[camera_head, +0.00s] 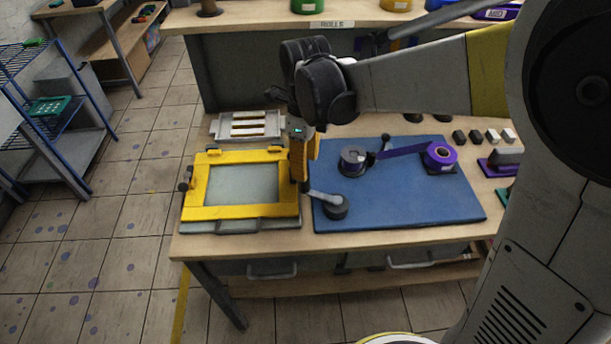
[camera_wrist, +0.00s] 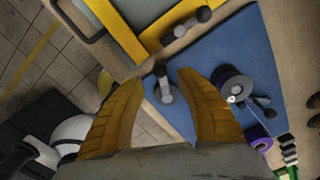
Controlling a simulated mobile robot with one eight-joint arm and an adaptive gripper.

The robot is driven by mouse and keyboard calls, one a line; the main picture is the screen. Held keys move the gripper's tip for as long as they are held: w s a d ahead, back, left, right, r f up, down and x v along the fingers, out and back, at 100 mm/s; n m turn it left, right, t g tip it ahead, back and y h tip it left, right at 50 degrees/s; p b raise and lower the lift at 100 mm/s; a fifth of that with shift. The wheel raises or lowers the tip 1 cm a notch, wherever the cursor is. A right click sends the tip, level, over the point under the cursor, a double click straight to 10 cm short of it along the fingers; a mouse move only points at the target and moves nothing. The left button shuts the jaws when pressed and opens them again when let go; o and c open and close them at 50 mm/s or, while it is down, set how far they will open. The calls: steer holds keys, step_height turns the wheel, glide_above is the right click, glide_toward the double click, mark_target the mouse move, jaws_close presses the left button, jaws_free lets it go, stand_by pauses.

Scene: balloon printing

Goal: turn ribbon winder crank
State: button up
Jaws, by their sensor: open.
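The ribbon winder has a blue board (camera_head: 430,205) on the table, with a grey spool (camera_head: 353,160) joined by purple ribbon to a purple roll (camera_head: 439,155). Its crank (camera_head: 335,206), a dark round hub with a pale grey arm, sits at the board's front-left corner. My gripper (camera_head: 299,178) points down above the board's left edge, near the crank arm's outer end. In the wrist view, the open orange fingers spread to either side of the crank (camera_wrist: 164,89), with gaps on both sides. The spool also shows there (camera_wrist: 232,85), right of the fingers.
A yellow-framed press (camera_head: 245,211) stands close to the left of the board; a grey handle (camera_wrist: 184,26) lies between them. A pale tray (camera_head: 247,125) is behind it. Small dark and white blocks (camera_head: 476,136) sit at the back right. The table's front edge is close to the crank.

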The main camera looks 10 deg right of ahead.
step_height(320, 180, up, 6)
steer(key=shift+f, duration=0.2)
stand_by(0.4)
